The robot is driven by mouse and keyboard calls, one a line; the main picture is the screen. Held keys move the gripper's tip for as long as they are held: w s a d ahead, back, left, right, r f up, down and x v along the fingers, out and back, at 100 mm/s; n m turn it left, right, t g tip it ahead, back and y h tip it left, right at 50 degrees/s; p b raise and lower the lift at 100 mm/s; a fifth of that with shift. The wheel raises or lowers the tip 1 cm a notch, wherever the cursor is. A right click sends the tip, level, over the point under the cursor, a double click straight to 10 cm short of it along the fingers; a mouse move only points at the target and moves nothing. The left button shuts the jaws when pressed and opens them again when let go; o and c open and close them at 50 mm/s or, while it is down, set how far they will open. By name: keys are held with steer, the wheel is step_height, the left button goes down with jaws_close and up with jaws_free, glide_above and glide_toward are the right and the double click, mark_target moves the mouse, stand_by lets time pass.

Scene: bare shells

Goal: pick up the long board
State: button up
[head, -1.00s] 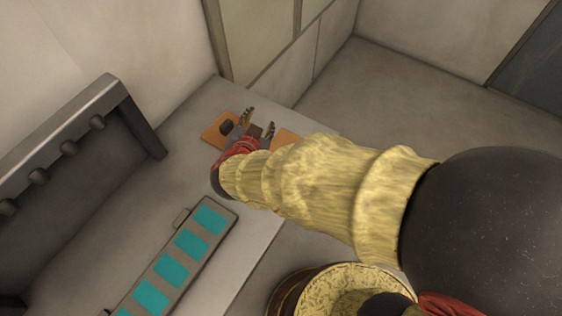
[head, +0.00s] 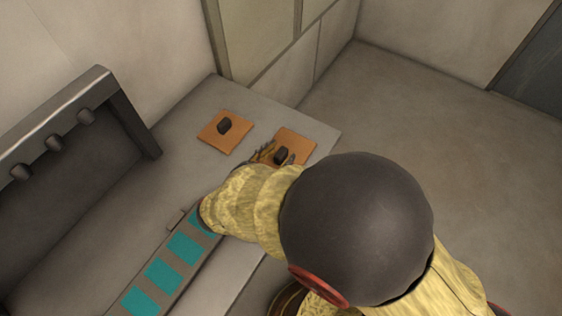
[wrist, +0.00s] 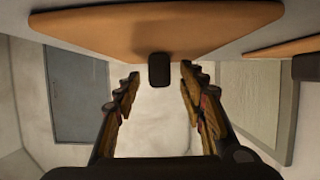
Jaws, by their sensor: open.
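Two orange boards with black knobs lie on the grey counter in the head view: a left board (head: 213,135) and a right board (head: 300,140). The right board is partly hidden by my gripper, so I cannot tell which is longer. My gripper (head: 276,156) is open at the right board, its fingers either side of that knob (head: 281,154). In the wrist view, a wide orange board (wrist: 220,24) fills the top, and its knob (wrist: 158,70) sits between and just beyond my open fingertips (wrist: 160,84). I see no grip on the knob.
A grey strip with teal panels (head: 185,250) lies on the counter, partly behind my arm. A dark rack with round pegs (head: 85,117) stands at the left. The counter's right edge drops to open floor (head: 440,120). A wall (head: 280,80) rises behind.

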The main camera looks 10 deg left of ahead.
steer(key=shift+w+d+f, duration=0.2)
steer(key=shift+w+d, duration=0.05)
steer(key=shift+w, duration=0.3)
steer(key=shift+c, duration=0.3)
jaws_close()
